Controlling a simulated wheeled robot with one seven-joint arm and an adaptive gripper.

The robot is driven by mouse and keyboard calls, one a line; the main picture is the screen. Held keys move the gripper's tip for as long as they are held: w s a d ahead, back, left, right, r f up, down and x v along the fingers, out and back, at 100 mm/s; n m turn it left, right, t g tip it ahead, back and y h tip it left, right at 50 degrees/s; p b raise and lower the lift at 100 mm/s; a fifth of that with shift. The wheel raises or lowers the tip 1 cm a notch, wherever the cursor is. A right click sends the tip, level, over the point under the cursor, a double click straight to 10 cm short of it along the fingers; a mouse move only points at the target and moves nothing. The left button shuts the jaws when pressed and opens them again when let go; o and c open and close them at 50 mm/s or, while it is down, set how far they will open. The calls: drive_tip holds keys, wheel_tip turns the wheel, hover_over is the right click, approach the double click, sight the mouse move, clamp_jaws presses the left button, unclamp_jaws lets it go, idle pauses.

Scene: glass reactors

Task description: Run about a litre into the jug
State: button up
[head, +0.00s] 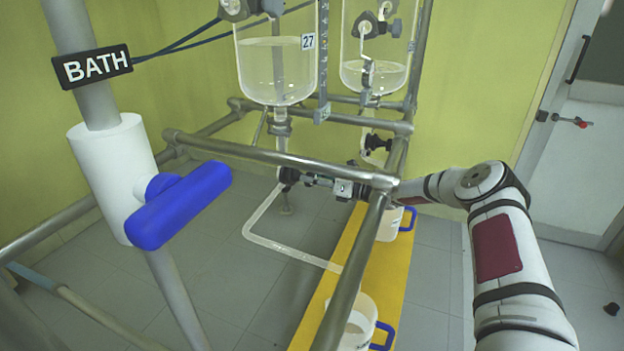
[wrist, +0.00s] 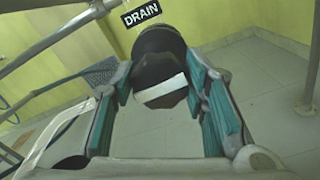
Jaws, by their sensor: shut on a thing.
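My gripper (head: 312,180) is shut on a black drain knob (head: 289,176) below the left glass vessel (head: 277,78), marked 27. In the wrist view, teal finger pads lie on both sides of the knob (wrist: 160,68), which has a pale band, under a DRAIN label (wrist: 141,13). The vessel holds clear liquid to near its shoulder. A pale outlet tube (head: 290,256) runs from the drain towards a white jug (head: 367,308) with a blue handle, low at the front. The jug is cut by a frame bar, and I cannot tell its level.
A second vessel (head: 376,76) with less liquid hangs at right, above another blue-handled jug (head: 390,226). Both jugs stand on a yellow strip (head: 384,275). Steel rails (head: 270,153) cross close to my arm. A blue-handled valve (head: 180,205) marked BATH is at left.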

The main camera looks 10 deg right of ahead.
drive_tip(key=o, duration=1.1)
drive_tip(key=shift+o, duration=0.2)
drive_tip(key=shift+d, duration=0.1)
drive_tip(key=v, duration=1.2)
drive_tip(key=shift+f, duration=0.1)
